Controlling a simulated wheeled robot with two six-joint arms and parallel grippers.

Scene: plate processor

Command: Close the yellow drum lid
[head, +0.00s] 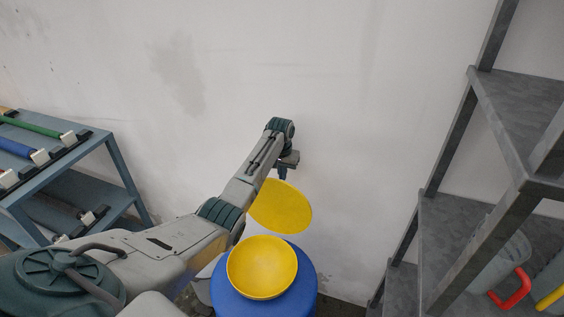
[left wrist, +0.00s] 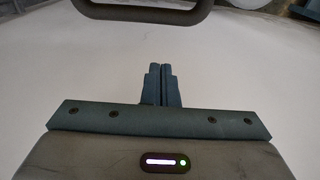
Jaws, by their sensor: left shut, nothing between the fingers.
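The blue drum (head: 307,291) stands at the bottom centre of the head view. A round yellow opening (head: 262,267), shaped like a shallow bowl, is uncovered on its top. The yellow lid (head: 284,207) is raised and tilted behind the opening, apart from it in the picture. My left arm partly covers the lid's left edge. My left gripper (head: 283,173) is just above and behind the lid's upper edge; I cannot tell whether it touches the lid. In the left wrist view its fingers (left wrist: 161,84) are together and empty. My right gripper is not in view.
A pale wall (head: 370,110) rises behind the drum. A grey metal shelf (head: 432,235) stands at the right, with a bucket (head: 508,264) with a red handle on it. A blue-grey rack (head: 123,172) with coloured bars is at the left.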

